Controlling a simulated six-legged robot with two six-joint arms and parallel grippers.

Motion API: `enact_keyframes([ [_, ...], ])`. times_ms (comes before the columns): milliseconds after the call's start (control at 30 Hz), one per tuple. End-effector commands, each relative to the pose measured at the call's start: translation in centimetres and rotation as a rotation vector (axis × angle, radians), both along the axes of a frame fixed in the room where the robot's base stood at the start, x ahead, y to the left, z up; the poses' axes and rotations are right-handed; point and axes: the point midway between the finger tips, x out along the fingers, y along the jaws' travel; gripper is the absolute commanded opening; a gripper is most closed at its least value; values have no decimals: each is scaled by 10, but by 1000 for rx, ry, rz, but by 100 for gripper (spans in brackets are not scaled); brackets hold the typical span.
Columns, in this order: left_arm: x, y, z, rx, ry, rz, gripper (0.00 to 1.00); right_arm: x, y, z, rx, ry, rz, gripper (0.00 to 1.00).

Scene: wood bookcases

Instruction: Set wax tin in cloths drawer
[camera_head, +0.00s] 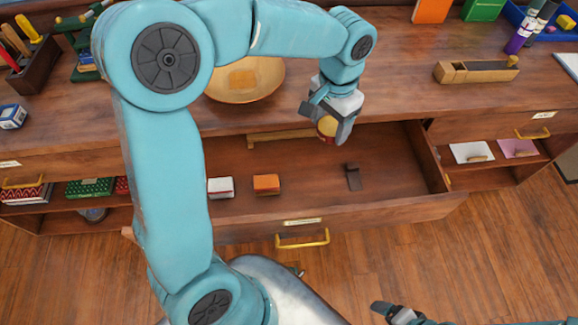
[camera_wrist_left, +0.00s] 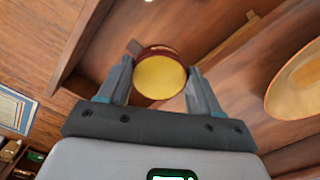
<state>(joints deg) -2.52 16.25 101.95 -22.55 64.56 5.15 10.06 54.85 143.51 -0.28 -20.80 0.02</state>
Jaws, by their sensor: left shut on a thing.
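The wax tin (camera_head: 327,125) is a small round tin with a yellow face and, in the left wrist view (camera_wrist_left: 160,77), a dark red side. My left gripper (camera_head: 329,127) is shut on it, one finger on each side. It holds the tin in the air by the counter's front edge, over the back of a pulled-out drawer (camera_head: 400,205). This drawer has a brass handle and a label too small to read, so I cannot tell if it is the cloths drawer. My right gripper (camera_head: 397,312) shows only in part at the bottom edge; its jaw state is unclear.
The open drawer holds a white-and-red block (camera_head: 220,187), an orange block (camera_head: 266,184) and a dark piece (camera_head: 353,177). Its right part has bare floor. On the counter are a round wooden bowl (camera_head: 262,88) and a wooden plane (camera_head: 475,72). Side shelves hold folded items and cards.

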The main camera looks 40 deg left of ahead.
Motion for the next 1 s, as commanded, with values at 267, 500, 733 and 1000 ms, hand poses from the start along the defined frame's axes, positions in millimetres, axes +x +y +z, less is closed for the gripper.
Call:
enact_keyframes([
  [267, -8, 20, -47, -3, -3, 12, 23, 0, 0, -80, 0, 0, -1, 87],
  [500, -12, 25, -60, -5, 2, 16, 23, 0, 0, -94, 0, 0, 0, 87],
  [733, -13, 26, -124, -5, 6, 16, 23, 0, 0, -111, 0, 0, 0, 87],
  [1000, -13, 26, -192, -5, 4, 15, 23, 0, 0, -127, 0, 0, 0, 87],
])
